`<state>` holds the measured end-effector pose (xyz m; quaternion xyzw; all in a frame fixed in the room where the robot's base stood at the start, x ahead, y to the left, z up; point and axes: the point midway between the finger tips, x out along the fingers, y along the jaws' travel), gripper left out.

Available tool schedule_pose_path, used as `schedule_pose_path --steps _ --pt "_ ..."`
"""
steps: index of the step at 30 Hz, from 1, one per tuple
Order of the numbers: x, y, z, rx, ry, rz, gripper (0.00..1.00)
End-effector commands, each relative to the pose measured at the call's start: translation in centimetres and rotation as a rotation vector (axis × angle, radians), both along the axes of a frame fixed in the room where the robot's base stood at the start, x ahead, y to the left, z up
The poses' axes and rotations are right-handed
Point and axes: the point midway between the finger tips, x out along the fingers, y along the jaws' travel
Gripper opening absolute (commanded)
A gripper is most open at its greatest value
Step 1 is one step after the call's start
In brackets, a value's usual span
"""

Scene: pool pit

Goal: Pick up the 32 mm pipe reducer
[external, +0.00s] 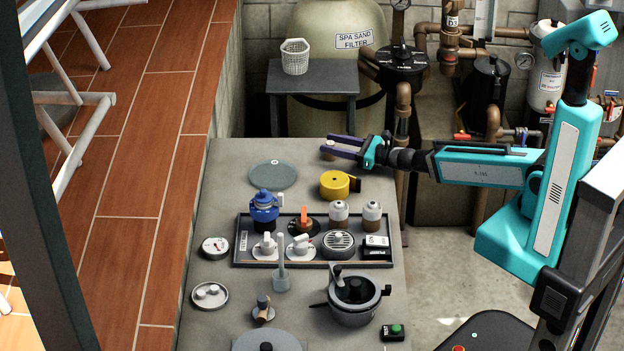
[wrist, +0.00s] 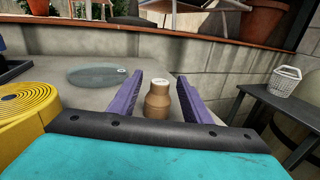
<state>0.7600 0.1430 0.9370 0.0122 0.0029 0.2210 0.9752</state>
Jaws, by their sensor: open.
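The pipe reducer is a stepped copper-brown fitting, narrower at the top, and stands upright on the grey bench. In the wrist view the reducer (wrist: 157,106) shows between the two purple fingers of my gripper (wrist: 160,77), with a visible gap on each side. My gripper is open and is not closed on it. In the external view my gripper (external: 325,144) reaches in from the right, low over the far end of the bench. There the fingers hide most of the reducer, and a small brown part shows at their tips.
A grey-green disc (external: 273,175) lies to the left. A dark tray (external: 238,262) of several fittings stands nearer. A small table with a white basket (external: 295,57) stands behind the bench.

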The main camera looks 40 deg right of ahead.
Motion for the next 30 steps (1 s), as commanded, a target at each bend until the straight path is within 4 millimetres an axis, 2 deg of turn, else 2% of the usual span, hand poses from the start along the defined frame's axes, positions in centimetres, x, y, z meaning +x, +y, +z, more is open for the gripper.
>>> schedule_pose_path --steps 30 --pt "1.3 0.8 -0.4 0.0 0.003 0.009 0.44"
